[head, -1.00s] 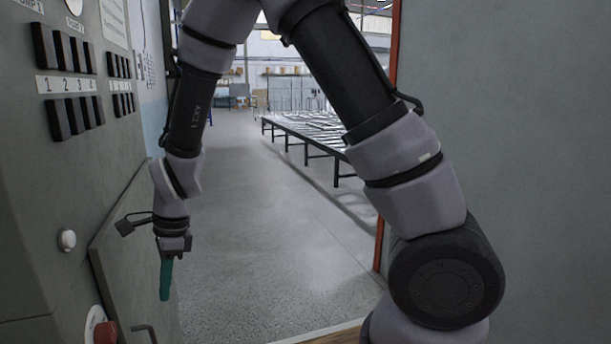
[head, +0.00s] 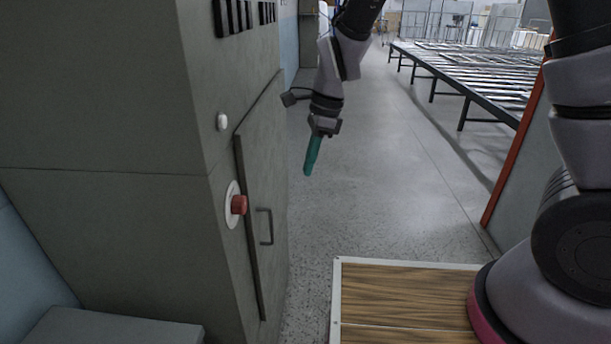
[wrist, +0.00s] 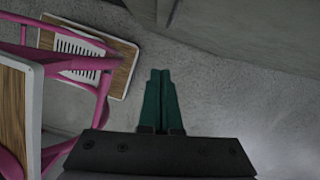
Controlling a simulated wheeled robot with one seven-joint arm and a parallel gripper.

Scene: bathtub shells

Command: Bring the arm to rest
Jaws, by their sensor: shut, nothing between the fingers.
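My gripper (head: 309,168) hangs from my arm in the middle of the head view, with its green fingers pointing down over the bare floor. In the wrist view my gripper (wrist: 160,75) shows its two green fingers together, with nothing between them. It is apart from the grey cabinet (head: 150,110) on its left in the head view.
The cabinet has a red knob (head: 239,204), a white button (head: 222,122) and a door handle (head: 265,226). A long roller table (head: 470,80) stands at the back right. A red-edged post (head: 515,150) stands at the right. Open grey floor (head: 390,190) lies between.

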